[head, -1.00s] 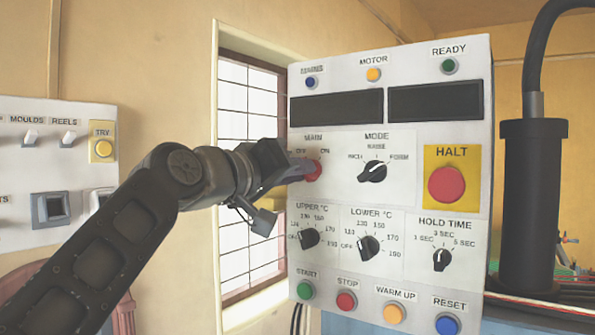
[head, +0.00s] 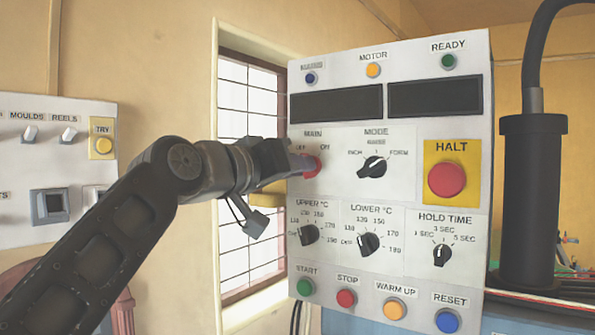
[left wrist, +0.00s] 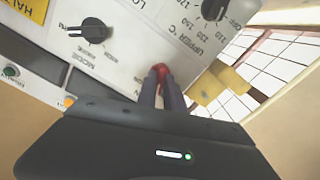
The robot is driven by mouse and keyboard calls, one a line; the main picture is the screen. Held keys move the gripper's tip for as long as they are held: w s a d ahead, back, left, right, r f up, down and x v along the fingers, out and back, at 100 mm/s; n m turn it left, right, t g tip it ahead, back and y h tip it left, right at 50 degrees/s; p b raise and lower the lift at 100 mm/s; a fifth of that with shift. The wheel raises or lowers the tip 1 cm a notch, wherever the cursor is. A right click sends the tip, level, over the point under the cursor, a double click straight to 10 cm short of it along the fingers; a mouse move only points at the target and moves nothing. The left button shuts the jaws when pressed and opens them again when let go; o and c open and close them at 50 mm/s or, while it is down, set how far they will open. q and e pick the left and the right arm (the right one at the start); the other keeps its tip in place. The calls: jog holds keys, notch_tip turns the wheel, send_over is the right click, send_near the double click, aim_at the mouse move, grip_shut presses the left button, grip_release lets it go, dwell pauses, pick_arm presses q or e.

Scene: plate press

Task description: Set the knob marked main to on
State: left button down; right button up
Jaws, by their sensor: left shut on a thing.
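The main knob (head: 313,167) is red and sits under the label MAIN, with OFF at the left and ON at the right, on the upright white panel (head: 345,190). My left gripper (head: 302,164) comes in from the left and is shut on this knob. The left wrist view shows the red knob (left wrist: 160,69) between the tips of the two fingers (left wrist: 161,85). The fingers hide part of the knob, so I cannot tell which mark it points to. My right gripper is not in view.
The mode knob (head: 373,167) is right of the main knob, and the upper temperature knob (head: 309,233) is below it. The red HALT button (head: 446,179) is farther right. A barred window (head: 247,110) is behind my left arm. A second panel (head: 20,180) hangs at the left.

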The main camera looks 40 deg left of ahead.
pick_arm(q)
jog(key=m+b, duration=0.2)
jog(key=m, duration=0.9)
jog(key=shift+m, duration=0.4)
jog(key=c, duration=1.5)
grip_release()
jog(key=shift+o, duration=0.2)
jog(key=shift+s+b, duration=0.1)
jog(key=shift+b, duration=0.2)
jog(key=s+b, duration=0.2)
jog(key=s, duration=0.5)
jog(key=shift+s, duration=0.35)
jog(key=shift+d, duration=0.1)
